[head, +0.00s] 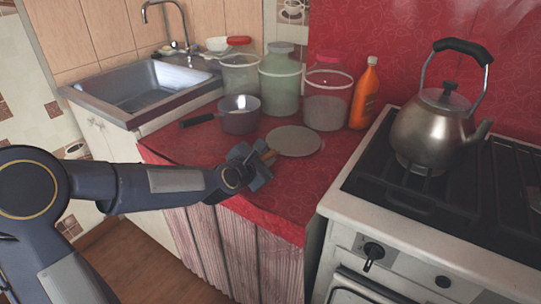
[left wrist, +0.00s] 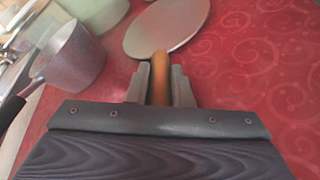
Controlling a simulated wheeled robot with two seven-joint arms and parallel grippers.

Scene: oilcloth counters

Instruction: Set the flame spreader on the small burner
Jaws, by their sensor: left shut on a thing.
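The flame spreader is a flat grey disc (head: 294,141) with a short wooden handle, over the red counter left of the stove. The disc also shows at the top of the left wrist view (left wrist: 168,25). My left gripper (head: 262,160) is shut on its brown handle (left wrist: 160,80), which sits between the two fingers. I cannot tell whether the disc touches the counter. The stove (head: 340,185) stands at the right with black grates. A steel kettle (head: 428,130) stands on its back left part. Which burner is the small one is not clear. My right gripper is not in view.
A saucepan (head: 240,118) with a dark handle stands left of the disc. Several jars (head: 327,100) and an orange bottle (head: 365,95) line the back of the counter. A sink (head: 145,88) is at the left. The red counter's front right (head: 310,185) is clear.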

